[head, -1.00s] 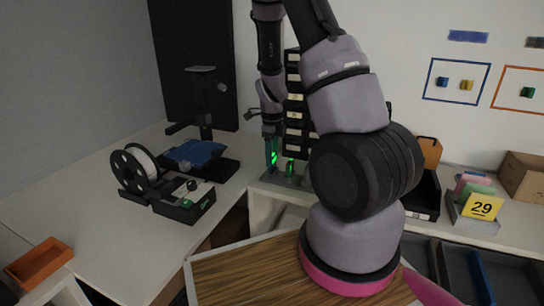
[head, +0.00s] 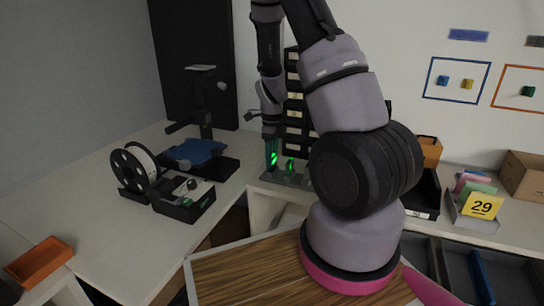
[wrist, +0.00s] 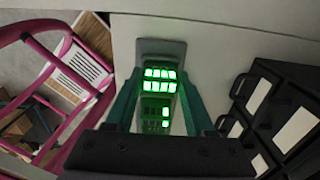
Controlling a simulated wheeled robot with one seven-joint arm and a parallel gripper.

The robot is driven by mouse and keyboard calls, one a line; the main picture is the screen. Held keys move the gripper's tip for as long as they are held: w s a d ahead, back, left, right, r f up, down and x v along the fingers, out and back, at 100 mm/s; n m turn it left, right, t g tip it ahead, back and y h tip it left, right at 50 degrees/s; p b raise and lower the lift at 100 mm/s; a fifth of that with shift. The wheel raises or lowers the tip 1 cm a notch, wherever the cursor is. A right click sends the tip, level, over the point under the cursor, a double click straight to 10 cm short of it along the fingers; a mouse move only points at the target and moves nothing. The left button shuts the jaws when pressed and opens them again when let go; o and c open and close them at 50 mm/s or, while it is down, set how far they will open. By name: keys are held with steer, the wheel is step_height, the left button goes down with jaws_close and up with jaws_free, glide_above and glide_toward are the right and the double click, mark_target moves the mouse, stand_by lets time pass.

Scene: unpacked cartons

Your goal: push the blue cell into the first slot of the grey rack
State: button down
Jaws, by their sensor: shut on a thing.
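The grey rack (head: 283,181) stands on the back counter, left of my arm's black joint in the head view. My gripper (head: 272,156) is at the rack's left part, pointing down, and is shut on the blue cell. The cell shows mainly as bright green lights (head: 274,158); its blue colour is hard to make out. In the wrist view the green-lit cell (wrist: 160,80) is between the teal fingertips, against the grey rack (wrist: 160,47). How deep it sits in a slot cannot be told. Another green light (head: 290,166) shows on the rack to the right.
A black drawer cabinet (head: 294,90) stands close behind the rack; it also shows at right in the wrist view (wrist: 280,105). A spool (head: 135,165), a black box (head: 185,204) and a printer-like device (head: 200,155) stand to the left. Counter between them and the rack is clear.

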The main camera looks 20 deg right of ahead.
steer(key=shift+f, duration=0.15)
steer(key=shift+c, duration=0.9)
jaws_free()
step_height(320, 180, up, 19)
steer(key=s+a+n+t+y, duration=0.1)
steer(key=s+a+n+t, duration=0.15)
steer(key=n, duration=0.25)
steer(key=s+a+r+n+t, duration=0.2)
steer(key=s+r+n, duration=0.6)
steer(key=n, duration=0.1)
steer(key=s+a+r+n+t+y, duration=0.1)
steer(key=s+a+r+n+t, duration=0.1)
steer(key=s+r+n, duration=0.6)
steer(key=shift+s+a+r+n+t, duration=0.4)
steer(key=shift+s+a+n, duration=0.1)
steer(key=shift+s+a, duration=0.15)
